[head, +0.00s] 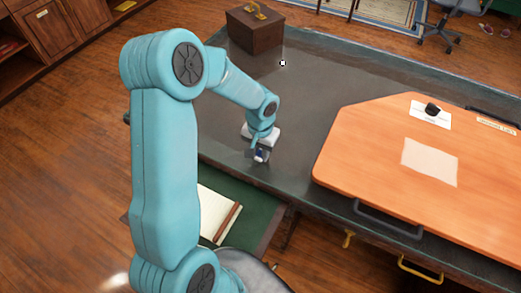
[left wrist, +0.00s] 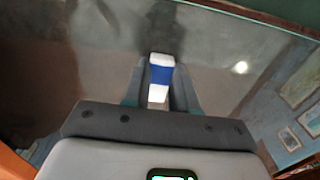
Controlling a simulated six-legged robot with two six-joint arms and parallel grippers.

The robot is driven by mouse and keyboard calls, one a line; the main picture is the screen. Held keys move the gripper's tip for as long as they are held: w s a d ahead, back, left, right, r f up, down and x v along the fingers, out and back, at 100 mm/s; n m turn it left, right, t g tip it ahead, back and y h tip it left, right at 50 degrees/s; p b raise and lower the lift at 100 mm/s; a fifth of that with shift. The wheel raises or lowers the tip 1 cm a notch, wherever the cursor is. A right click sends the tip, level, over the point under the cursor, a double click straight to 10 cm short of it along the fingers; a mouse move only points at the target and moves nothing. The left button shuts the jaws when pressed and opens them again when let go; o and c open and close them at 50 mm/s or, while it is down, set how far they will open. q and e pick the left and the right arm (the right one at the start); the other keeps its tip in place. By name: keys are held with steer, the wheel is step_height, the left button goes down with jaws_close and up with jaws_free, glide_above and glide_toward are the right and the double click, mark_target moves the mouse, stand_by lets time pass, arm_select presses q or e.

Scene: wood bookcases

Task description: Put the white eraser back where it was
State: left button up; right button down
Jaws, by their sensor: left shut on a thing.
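The white eraser with a blue band (left wrist: 161,75) is between the fingers of my left gripper in the left wrist view. My left gripper (head: 260,153) is shut on it, low over the dark desk top (head: 222,120) near its front edge. In the head view the eraser (head: 261,156) shows small at the fingertips. I cannot tell whether it touches the desk. My right gripper is not in view.
An orange board (head: 350,155) with papers lies on the desk to the right. A wooden box (head: 254,32) stands at the back left. An open notebook (head: 218,213) lies below the desk's front edge. The desk between box and board is mostly clear.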

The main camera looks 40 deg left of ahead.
arm_select(q)
steer(key=shift+f, duration=0.2)
steer(key=o, duration=0.9)
steer(key=shift+w, duration=0.1)
steer(key=shift+o, duration=0.2)
steer(key=shift+r, duration=0.1)
step_height(320, 180, up, 12)
steer(key=shift+p, duration=0.3)
